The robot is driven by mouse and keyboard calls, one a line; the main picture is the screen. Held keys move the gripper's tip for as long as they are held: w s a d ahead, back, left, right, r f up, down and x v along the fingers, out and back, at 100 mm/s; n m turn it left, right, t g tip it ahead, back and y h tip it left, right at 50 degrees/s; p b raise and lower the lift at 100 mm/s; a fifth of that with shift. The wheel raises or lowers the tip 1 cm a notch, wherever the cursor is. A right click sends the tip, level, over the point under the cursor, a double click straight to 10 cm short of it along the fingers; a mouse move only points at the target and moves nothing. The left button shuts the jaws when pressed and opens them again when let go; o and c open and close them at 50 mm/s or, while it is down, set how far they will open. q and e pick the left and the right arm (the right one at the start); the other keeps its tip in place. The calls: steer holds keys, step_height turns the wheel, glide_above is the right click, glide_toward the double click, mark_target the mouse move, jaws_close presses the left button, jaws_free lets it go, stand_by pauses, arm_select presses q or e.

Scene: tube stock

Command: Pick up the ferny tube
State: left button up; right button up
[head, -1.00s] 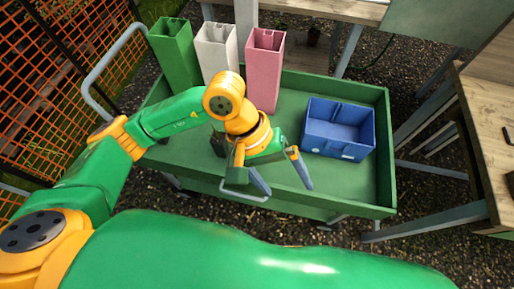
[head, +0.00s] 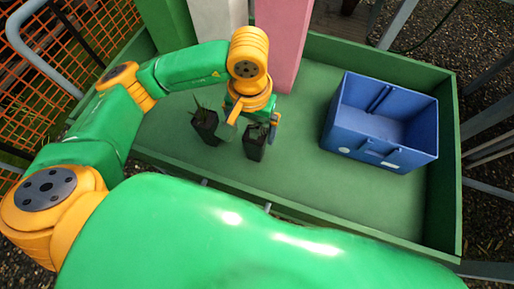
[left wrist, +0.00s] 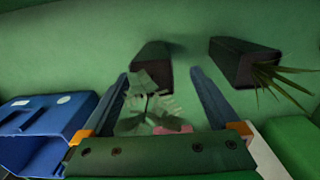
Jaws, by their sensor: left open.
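The ferny tube is a dark square pot (head: 255,145) standing on the green cart floor, right of a second dark tube with spiky leaves (head: 204,127). In the left wrist view the ferny tube (left wrist: 152,62) has pale, divided leaves (left wrist: 150,112) that reach back between my fingers. The spiky tube (left wrist: 243,64) is outside the right finger there. My left gripper (head: 256,124) is open above the ferny tube, one finger to each side; it shows in the left wrist view too (left wrist: 158,76). I cannot tell whether a finger touches the tube. My right gripper is not in view.
A blue crate (head: 385,150) stands on the right of the green cart (head: 290,185). Tall pink (head: 281,45), white (head: 217,20) and green (head: 166,22) square containers stand behind my gripper. The cart has raised edges. Its floor between tubes and crate is clear.

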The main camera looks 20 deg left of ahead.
arm_select(q)
step_height(320, 180, down, 2)
steer(key=shift+f+b, duration=0.25)
steer(key=shift+b, duration=0.2)
steer(key=f, duration=0.6)
steer(key=shift+d+f, duration=0.2)
steer(key=shift+d, duration=0.2)
jaws_close()
